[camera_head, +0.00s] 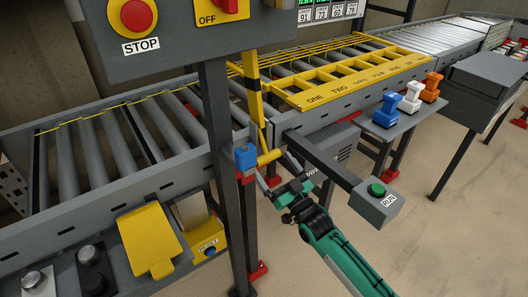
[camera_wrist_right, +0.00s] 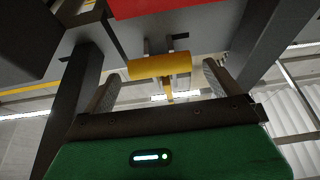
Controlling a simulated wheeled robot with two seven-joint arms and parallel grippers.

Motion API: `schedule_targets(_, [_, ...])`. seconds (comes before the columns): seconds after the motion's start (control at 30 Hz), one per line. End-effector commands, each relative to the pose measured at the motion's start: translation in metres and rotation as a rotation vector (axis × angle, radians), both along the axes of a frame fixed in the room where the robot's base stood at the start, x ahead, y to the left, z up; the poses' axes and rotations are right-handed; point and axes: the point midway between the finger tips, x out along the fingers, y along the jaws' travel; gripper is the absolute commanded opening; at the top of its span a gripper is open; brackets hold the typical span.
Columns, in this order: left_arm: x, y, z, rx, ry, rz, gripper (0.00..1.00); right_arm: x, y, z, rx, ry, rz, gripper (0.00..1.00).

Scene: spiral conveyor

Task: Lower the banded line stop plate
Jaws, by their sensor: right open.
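The line stop plate is a narrow yellow upright bar (camera_head: 253,92) with black bands, standing raised at the conveyor gap in the head view. A yellow cylindrical handle (camera_head: 269,157) sits at its lower end, beside a blue block. The handle also shows in the right wrist view (camera_wrist_right: 160,66), lying crosswise ahead of the fingers. My right gripper (camera_head: 273,174) is open just below and in front of the handle. In the right wrist view its fingers stand on either side of the handle, with gaps at both ends; I see no contact. My left gripper is not in view.
A RUN button box (camera_head: 378,203) on a grey arm stands right of my right gripper. A dark post (camera_head: 220,150) carrying the STOP panel (camera_head: 185,30) is close on its left. Blue, white and orange items (camera_head: 386,111) stand on a side shelf. Open floor lies at lower right.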

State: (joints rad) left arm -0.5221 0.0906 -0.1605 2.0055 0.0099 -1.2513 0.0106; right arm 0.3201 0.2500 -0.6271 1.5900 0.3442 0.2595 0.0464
Motion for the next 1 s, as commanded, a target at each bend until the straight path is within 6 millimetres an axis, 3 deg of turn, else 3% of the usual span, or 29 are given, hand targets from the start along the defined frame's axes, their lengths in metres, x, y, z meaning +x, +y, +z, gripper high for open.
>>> schedule_targets(0.1, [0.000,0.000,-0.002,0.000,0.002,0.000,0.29,0.019,0.013,0.010,0.000,0.000,0.000,0.95])
schedule_targets(0.3, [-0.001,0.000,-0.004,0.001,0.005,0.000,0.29,0.038,0.028,0.019,0.000,0.001,0.000,0.95])
schedule_targets(0.7, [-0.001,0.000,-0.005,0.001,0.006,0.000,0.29,0.044,0.032,0.022,0.000,0.002,0.000,0.95])
schedule_targets(0.77, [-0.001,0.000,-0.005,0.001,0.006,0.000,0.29,0.044,0.032,0.022,-0.001,0.002,0.000,0.87])
schedule_targets(1.0, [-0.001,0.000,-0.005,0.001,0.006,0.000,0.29,0.044,0.032,0.022,-0.001,0.002,-0.001,0.40])
